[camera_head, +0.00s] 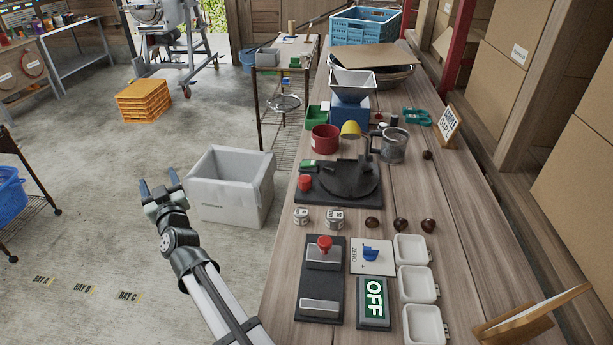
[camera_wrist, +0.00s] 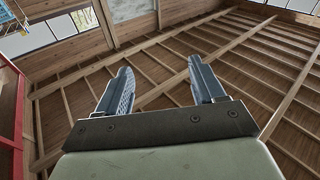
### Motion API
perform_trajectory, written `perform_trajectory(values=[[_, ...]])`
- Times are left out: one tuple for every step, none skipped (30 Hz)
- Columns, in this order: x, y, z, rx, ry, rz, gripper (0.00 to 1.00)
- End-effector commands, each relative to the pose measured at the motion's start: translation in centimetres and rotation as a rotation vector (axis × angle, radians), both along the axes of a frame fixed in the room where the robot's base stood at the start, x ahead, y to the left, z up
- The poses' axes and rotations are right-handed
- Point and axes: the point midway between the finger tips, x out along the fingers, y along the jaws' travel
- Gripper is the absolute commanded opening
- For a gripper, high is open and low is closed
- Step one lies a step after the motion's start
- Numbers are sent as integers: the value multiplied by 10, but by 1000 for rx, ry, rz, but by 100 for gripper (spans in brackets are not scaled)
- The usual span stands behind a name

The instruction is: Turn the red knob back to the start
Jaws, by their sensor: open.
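A red knob (camera_head: 325,243) stands on a dark base plate (camera_head: 322,279) with metal blocks at its two ends, at the near left of the bench. The knob is at the far end of that plate. Another red knob (camera_head: 305,182) sits at the left edge of a dark plate with a round black disc (camera_head: 347,182), farther back. My gripper (camera_head: 158,183) is open and empty, left of the bench over the floor, apart from both knobs. In the wrist view its two fingers (camera_wrist: 160,88) are spread, with only the wooden roof beyond them.
A blue knob (camera_head: 370,252) on a white plate, an OFF sign (camera_head: 374,303) and white boxes (camera_head: 418,284) lie right of the near plate. Two small tins and several chestnuts (camera_head: 400,224) lie behind. A white crate (camera_head: 231,187) stands on the floor between my gripper and the bench.

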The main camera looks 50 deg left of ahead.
Motion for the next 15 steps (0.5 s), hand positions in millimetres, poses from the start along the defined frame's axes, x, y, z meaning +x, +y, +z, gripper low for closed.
perform_trajectory(values=[[12,6,4,-16,68,23,68],[17,8,5,-29,114,40,68],[24,11,5,-48,179,61,68],[30,13,6,-64,227,75,68],[35,14,7,-80,274,87,68],[43,16,8,-101,340,102,68],[49,17,8,-118,389,110,68],[54,18,8,-135,437,118,68],[63,19,9,-160,503,126,68],[68,19,9,-179,553,130,68],[74,20,10,-197,603,133,68],[83,19,10,-222,669,132,68],[89,19,10,-241,718,132,68],[96,18,11,-261,770,128,68],[105,17,12,-286,837,122,68]])
